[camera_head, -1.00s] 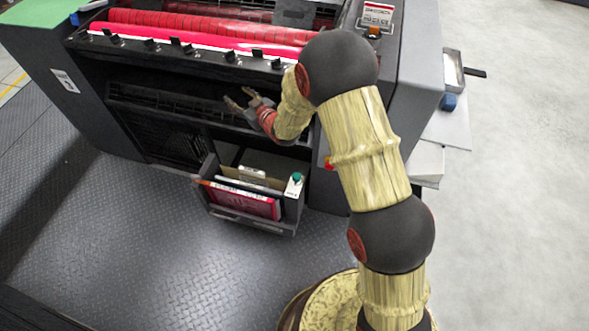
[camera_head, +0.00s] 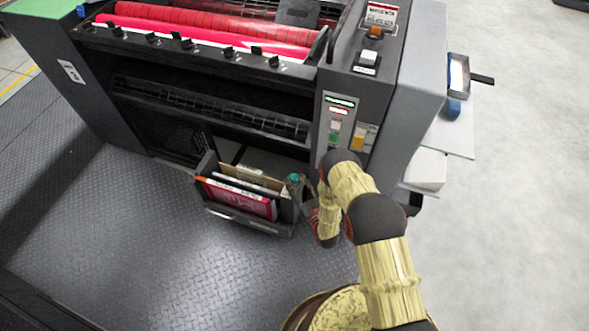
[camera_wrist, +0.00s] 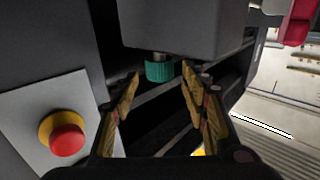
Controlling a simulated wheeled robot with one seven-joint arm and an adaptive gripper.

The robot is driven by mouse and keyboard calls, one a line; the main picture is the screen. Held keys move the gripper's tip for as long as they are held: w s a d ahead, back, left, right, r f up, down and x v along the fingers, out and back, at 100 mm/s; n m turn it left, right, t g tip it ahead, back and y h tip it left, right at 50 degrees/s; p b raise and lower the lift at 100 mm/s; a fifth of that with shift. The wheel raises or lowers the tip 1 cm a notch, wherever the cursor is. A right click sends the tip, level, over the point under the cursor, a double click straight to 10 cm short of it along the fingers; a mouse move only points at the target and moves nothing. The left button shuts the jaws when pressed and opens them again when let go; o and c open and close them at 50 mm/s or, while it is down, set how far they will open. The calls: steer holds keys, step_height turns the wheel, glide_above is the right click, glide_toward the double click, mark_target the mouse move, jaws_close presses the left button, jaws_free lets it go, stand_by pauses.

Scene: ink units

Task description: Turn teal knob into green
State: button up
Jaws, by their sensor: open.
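The teal knob (camera_wrist: 160,70) is a ribbed cap below a dark housing in the wrist view. In the head view the knob (camera_head: 294,178) shows as a small teal spot at the right end of the open-topped box. My gripper (camera_wrist: 160,78) is open, with one finger on each side of the knob. Gaps show between the knob and both fingers, so it is not gripped. In the head view my gripper (camera_head: 302,187) is at the box's right end, small and partly hidden by my arm. I cannot make out a green mark beside the knob.
A red push button (camera_wrist: 67,141) on a yellow base sits on a grey panel at the wrist view's left. The box (camera_head: 250,224) holds red and white flat items. The press's control panel (camera_head: 336,120) rises behind my arm. Floor at left is clear.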

steer(key=shift+b+x, duration=1.35)
steer(key=shift+x, duration=2.45)
steer(key=c, duration=0.3)
steer(key=c, duration=0.8)
jaws_close()
